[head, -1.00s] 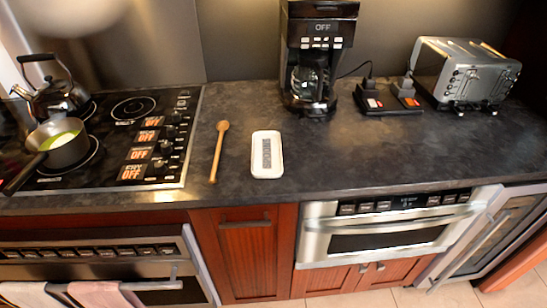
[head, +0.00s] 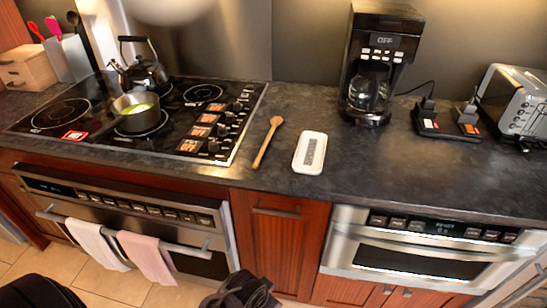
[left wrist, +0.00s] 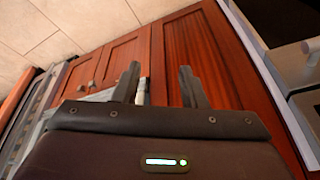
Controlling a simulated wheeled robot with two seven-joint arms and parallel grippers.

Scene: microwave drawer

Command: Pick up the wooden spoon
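The wooden spoon (head: 266,146) lies flat on the dark countertop in the head view, between the stove and a white spoon rest. Its round bowl end points to the back and its handle to the front edge. My left gripper (left wrist: 157,82) shows in the left wrist view with its two dark fingers apart and nothing visible between them. It is in front of the red wooden cabinet doors, away from the spoon. Dark parts of my own body show at the bottom of the head view. I cannot make out a right gripper there.
The white spoon rest (head: 310,152) lies just right of the spoon. The stove (head: 100,150) with a saucepan (head: 136,114) and kettle (head: 144,72) is at left. A coffee maker (head: 378,62) stands behind right, a toaster (head: 515,100) at far right. Towels (head: 147,256) hang below the stove.

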